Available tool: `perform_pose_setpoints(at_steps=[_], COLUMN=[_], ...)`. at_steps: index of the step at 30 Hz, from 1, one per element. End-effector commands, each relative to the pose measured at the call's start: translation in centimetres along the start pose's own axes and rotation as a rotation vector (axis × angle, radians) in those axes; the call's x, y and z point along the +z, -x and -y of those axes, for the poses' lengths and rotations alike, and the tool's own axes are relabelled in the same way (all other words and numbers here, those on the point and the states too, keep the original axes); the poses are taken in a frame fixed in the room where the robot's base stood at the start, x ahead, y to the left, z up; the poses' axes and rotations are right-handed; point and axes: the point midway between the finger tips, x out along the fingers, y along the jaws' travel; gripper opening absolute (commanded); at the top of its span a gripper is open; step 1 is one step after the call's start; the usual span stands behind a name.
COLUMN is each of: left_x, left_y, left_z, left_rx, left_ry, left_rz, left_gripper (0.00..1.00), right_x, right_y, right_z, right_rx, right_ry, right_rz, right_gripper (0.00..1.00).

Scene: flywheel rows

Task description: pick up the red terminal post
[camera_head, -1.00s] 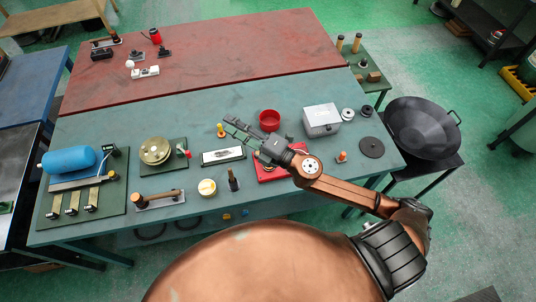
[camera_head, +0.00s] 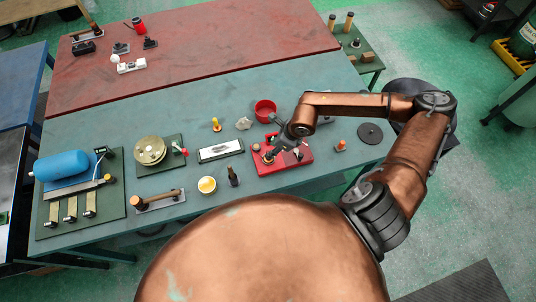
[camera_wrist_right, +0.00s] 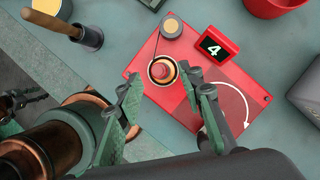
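The red board (camera_head: 292,167) lies on the near teal table; it also shows in the wrist view (camera_wrist_right: 148,88), with a number 4 display (camera_wrist_right: 214,47). A round post with a red top and copper-coloured ring (camera_wrist_right: 163,70) stands on it, and looks like the red terminal post. My right gripper (camera_wrist_right: 160,79) is open, its two fingers on either side of this post in the wrist view. I cannot tell contact or height. In the head view my right gripper (camera_head: 273,147) is over the board, partly hiding it. My left gripper is not in view.
Beside the post is a second, tan-topped post (camera_wrist_right: 171,26). A red bowl (camera_head: 265,110) stands behind the board, a dark disc (camera_head: 370,133) to its right. A white tray (camera_head: 221,150) and dark upright tool (camera_head: 233,176) are to its left.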

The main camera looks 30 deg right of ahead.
Motion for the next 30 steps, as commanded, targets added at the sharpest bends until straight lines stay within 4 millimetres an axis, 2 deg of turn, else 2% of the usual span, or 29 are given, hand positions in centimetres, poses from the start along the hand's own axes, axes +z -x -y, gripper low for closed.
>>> perform_pose_setpoints(at_steps=[4,9,17,30], left_x=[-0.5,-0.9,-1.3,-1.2], left_y=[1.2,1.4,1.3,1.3], left_z=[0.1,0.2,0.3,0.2], left_rx=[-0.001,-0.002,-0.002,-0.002], left_ry=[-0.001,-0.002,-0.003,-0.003], left_rz=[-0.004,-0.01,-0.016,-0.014], left_gripper=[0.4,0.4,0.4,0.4], right_x=[0.1,0.2,0.2,0.2], right_y=[-2.1,-4.0,-4.3,-4.3], right_z=[0.0,0.0,0.0,0.0], right_rx=[0.003,0.004,0.004,0.005], right_ry=[0.0,0.001,0.003,0.003], right_rz=[0.001,0.003,0.004,0.004], right_gripper=[0.35,0.35,0.35,0.04])
